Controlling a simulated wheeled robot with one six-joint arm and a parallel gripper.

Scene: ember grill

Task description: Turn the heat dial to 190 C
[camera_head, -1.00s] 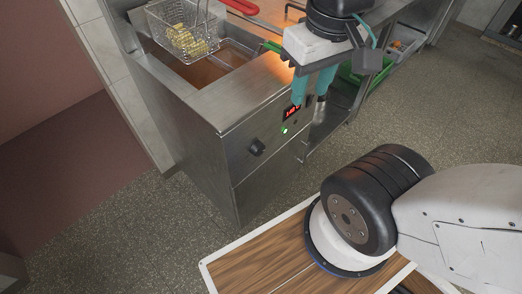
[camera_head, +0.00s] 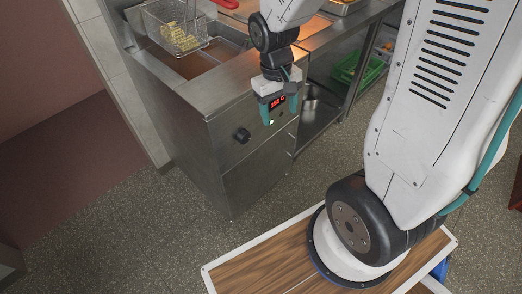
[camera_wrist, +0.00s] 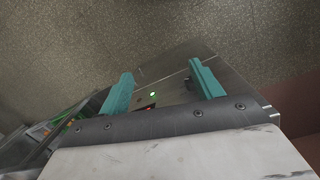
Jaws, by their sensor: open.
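The heat dial (camera_head: 242,135) is a black knob on the steel front panel (camera_head: 228,155) of the fryer. A red lit display (camera_head: 277,102) and a green light (camera_head: 271,122) are to its right. The display's digits are too small to read surely. My gripper (camera_head: 279,113) is open and empty, its teal fingers on either side of the display in the head view, to the right of the dial and apart from it. In the wrist view, the green light (camera_wrist: 153,94) shows between my fingers, and a dark shape, perhaps the dial, is close beside the right finger.
A wire basket (camera_head: 170,28) with yellow food hangs over the fryer well (camera_head: 190,60) on top. A green crate (camera_head: 357,68) and a metal pot (camera_head: 310,103) stand on the open shelves to the right. The floor before the fryer is clear.

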